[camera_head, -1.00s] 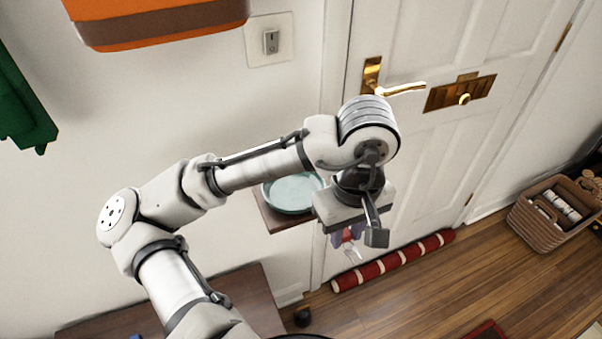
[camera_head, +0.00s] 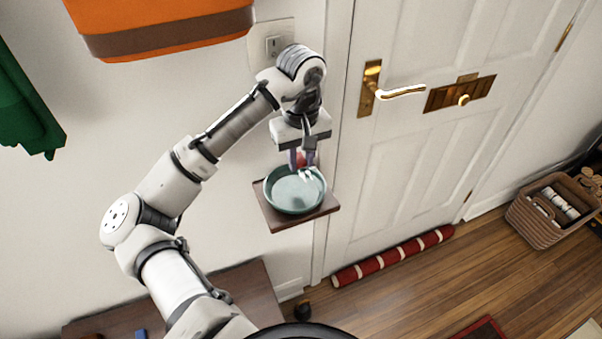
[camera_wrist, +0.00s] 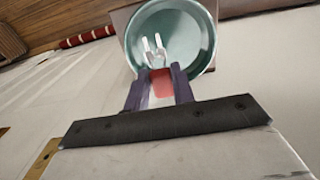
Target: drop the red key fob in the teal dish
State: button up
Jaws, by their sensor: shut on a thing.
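The red key fob (camera_wrist: 162,84) is held between the fingers of my gripper (camera_wrist: 160,88), with its silver keys (camera_wrist: 155,50) hanging past the fingertips. In the head view the fob (camera_head: 299,159) shows as a small red patch between the fingers of my gripper (camera_head: 302,162). The teal dish (camera_head: 284,203) is round and empty, on a small brown wall shelf (camera_head: 277,223). In the wrist view the dish (camera_wrist: 196,35) lies beyond the fingertips, and the keys overlap its inside. My gripper is above the dish's back part; the exact height is hard to tell.
A white door (camera_head: 420,165) with a brass handle (camera_head: 400,92) stands to the right. An orange bag (camera_head: 170,35) hangs at the upper left, and a light switch (camera_head: 273,45) is close behind my wrist. A wicker basket (camera_head: 535,222) sits on the floor.

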aim_at(301, 188)
notch_tip(301, 188, down, 6)
jog(key=shift+s+d+r, duration=0.1)
jog(key=shift+r, duration=0.1)
jog(key=shift+w+f+p, duration=0.15)
jog(key=shift+w+p, duration=0.05)
jog(key=shift+p, duration=0.2)
jog(key=shift+f, duration=0.2)
jog(key=shift+f, duration=0.1)
jog(key=shift+f, duration=0.25)
jog(key=o, duration=0.7)
jog(key=shift+r, duration=0.1)
notch_tip(301, 188, up, 13)
jog(key=shift+f+b, duration=0.2)
jog(key=shift+b, duration=0.1)
